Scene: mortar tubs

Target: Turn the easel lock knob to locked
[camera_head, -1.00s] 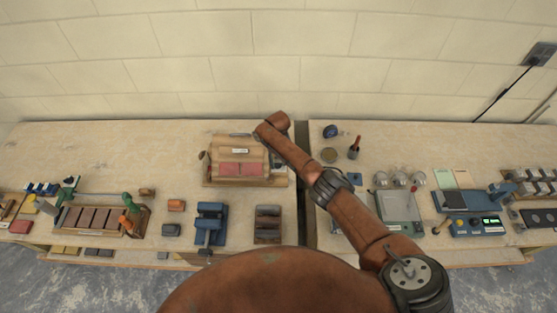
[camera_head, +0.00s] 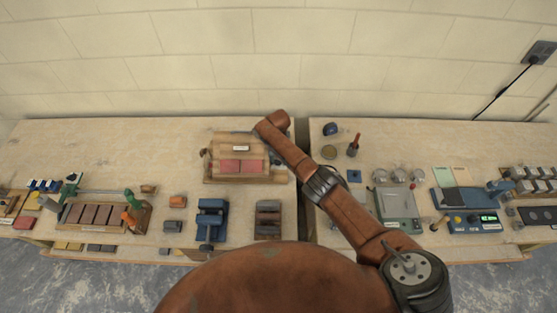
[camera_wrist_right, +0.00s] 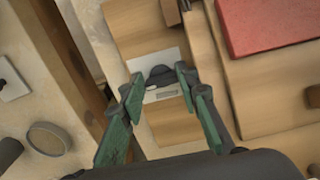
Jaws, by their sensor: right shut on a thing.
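The wooden easel (camera_head: 210,168) stands on the bench left of the gap, with two red tiles (camera_head: 230,166) on its face. My right arm reaches over its right side and hides the knob in the head view. In the right wrist view, the dark easel lock knob (camera_wrist_right: 160,73) sits on a pale plate with a small label on a wooden part. My right gripper (camera_wrist_right: 159,82) has its green fingers either side of the knob, shut on it. Which way the knob points is hard to tell. My left gripper is not in view.
A round tin (camera_head: 329,152) and a red-handled tool (camera_head: 354,145) stand right of the arm. A blue clamp-like device (camera_head: 211,220) and a dark rack (camera_head: 268,219) stand in front of the easel. The bench behind and left of the easel is clear.

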